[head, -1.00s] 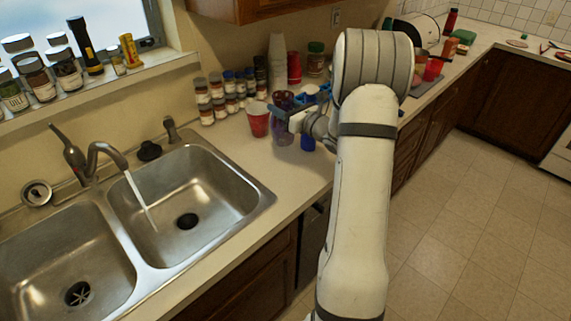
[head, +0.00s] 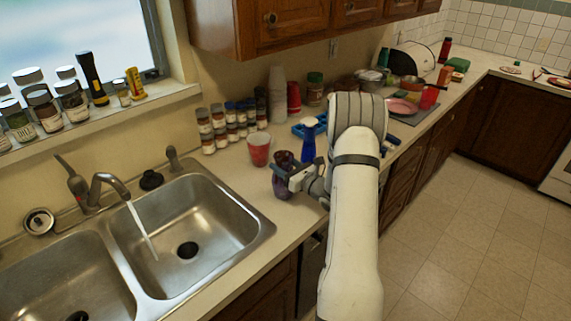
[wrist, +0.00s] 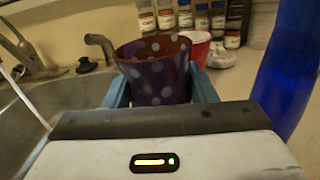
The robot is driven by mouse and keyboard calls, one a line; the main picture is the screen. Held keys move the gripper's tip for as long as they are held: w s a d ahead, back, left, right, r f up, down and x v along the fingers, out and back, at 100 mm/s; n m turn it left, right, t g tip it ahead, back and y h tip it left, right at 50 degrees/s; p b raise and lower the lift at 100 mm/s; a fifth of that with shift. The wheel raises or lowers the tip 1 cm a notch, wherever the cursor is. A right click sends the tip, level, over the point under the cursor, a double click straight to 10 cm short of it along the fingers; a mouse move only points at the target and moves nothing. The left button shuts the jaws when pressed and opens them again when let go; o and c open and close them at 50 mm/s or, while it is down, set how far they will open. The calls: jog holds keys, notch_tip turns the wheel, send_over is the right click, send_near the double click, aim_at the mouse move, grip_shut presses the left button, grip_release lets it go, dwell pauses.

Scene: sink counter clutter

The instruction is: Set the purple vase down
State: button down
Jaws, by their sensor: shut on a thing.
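The purple vase (head: 282,187), dark and glossy, is at the counter's front edge, right of the sink. In the wrist view the vase (wrist: 156,78) shows pale spots, an open rim and an upright stance. My gripper (head: 292,174) is shut on it, with a blue finger on each side of it (wrist: 160,92). The vase's lower part is hidden in the wrist view. I cannot tell whether its base touches the counter.
A red cup (head: 259,149) stands just behind the vase. A tall blue bottle (head: 308,143) stands close to its right. Spice jars (head: 220,125) line the wall. The double sink (head: 185,245), tap running, is at left.

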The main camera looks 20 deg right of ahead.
jog(key=shift+f, duration=0.1)
jog(key=c, duration=0.6)
grip_release()
